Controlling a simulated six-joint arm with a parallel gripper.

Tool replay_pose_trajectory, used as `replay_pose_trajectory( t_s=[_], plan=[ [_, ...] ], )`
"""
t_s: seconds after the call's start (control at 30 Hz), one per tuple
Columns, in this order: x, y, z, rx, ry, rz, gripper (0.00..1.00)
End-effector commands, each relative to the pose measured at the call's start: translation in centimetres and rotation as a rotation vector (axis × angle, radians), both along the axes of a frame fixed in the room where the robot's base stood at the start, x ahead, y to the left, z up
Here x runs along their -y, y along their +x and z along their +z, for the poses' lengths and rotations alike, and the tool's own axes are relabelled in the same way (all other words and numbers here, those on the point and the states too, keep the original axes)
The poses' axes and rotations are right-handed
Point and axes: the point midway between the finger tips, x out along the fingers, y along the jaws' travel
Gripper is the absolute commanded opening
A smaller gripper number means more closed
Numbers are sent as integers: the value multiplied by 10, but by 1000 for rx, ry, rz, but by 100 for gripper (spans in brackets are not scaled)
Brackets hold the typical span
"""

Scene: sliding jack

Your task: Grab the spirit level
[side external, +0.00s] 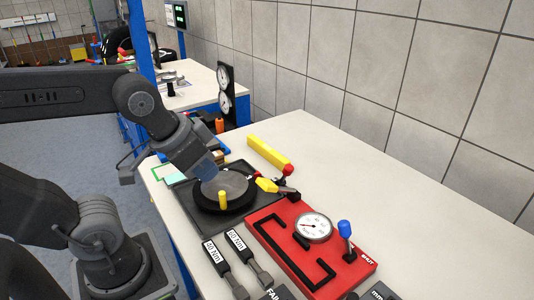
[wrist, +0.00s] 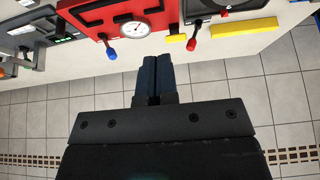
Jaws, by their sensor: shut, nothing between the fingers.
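The spirit level appears to be the long yellow bar (side external: 268,152), lying on the white bench near its back edge, behind the dark round plate. It also shows in the wrist view as a yellow bar (wrist: 244,29) at the upper right. My gripper (side external: 210,172) is above the round plate, to the left of the bar and apart from it. In the wrist view my gripper (wrist: 157,61) has its two blue fingers together, with nothing between them.
A dark round plate (side external: 235,187) with a yellow knob (side external: 222,200) sits below my gripper. A red panel (side external: 295,265) carries a dial gauge (side external: 313,227) and a blue-knobbed lever (side external: 345,230). Red and yellow handles stand near the bar. A tiled wall (side external: 400,85) rises behind.

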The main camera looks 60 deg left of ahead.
Motion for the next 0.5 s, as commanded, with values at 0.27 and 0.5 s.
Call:
replay_pose_trajectory(
  t_s=[0.27, 0.5],
  plan=[
    [0, 0, 0, 0, 0, 0, 27],
    [0, 0, 0, 0, 0, 0, 50]
  ],
)
